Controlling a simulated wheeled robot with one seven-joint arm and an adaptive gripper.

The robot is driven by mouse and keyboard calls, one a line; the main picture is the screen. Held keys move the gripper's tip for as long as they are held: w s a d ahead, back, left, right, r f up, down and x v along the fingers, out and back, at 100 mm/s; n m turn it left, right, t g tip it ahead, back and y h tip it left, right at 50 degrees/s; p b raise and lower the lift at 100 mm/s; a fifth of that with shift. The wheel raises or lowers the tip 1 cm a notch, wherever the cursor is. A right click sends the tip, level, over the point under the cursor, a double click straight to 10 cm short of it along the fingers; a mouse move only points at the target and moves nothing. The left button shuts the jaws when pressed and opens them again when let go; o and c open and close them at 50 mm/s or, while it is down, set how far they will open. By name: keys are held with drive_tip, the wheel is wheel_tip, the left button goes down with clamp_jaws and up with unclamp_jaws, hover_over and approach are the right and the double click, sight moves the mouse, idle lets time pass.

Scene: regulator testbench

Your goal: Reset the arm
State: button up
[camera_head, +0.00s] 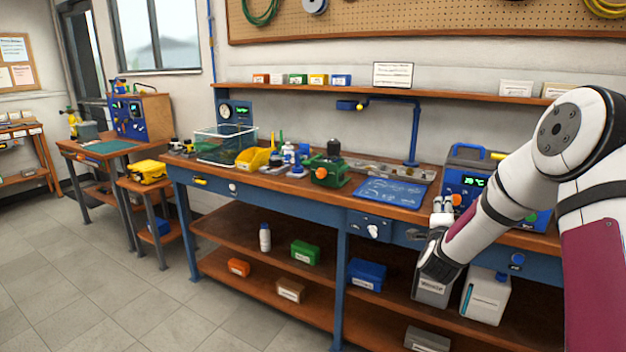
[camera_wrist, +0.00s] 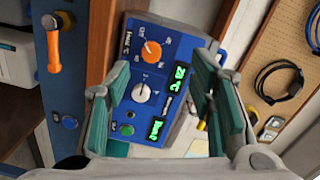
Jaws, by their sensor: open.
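My arm (camera_head: 520,195) reaches in from the right in the head view. My gripper (camera_head: 438,222) is in front of the bench's right part, near the blue control unit (camera_head: 466,183) with a green display. In the wrist view my gripper (camera_wrist: 165,110) is open, its two teal-padded fingers apart with nothing between them. Beyond the fingers the control unit's blue panel (camera_wrist: 180,60) shows, with an orange knob (camera_wrist: 151,51), a white knob (camera_wrist: 142,92) and green displays. The fingers appear apart from the panel.
The workbench (camera_head: 300,189) holds a green regulator (camera_head: 326,170), a blue mat (camera_head: 392,192), a clear bin (camera_head: 222,143) and a blue lamp post (camera_head: 415,135). Containers stand on the shelf below. A pegboard (camera_wrist: 285,75) shows right in the wrist view. The floor (camera_head: 110,290) at left is clear.

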drive_tip(key=s+a+r+n+g+y+p, duration=0.3)
drive_tip(key=s+a+r+n+y+p, duration=0.35)
drive_tip(key=s+a+r+n, duration=0.8)
drive_tip(key=s+a+r+n+g+p, duration=0.1)
drive_tip(key=s+a+n+g, duration=0.1)
drive_tip(key=s, duration=1)
drive_tip(key=s+a+r+n+g+y+p, duration=0.1)
drive_tip(key=s+a+n+g, duration=0.1)
drive_tip(key=s, duration=1)
drive_tip(key=s+a+r+n+g+y+p, duration=0.1)
drive_tip(key=s+a+r+n+g, duration=0.1)
drive_tip(key=s, duration=1)
drive_tip(key=shift+s+a+g, duration=0.3)
drive_tip(key=shift+a+g, duration=0.55)
drive_tip(key=shift+g, duration=0.05)
drive_tip(key=shift+r+n+y, duration=0.1)
drive_tip(key=shift+n+y, duration=0.15)
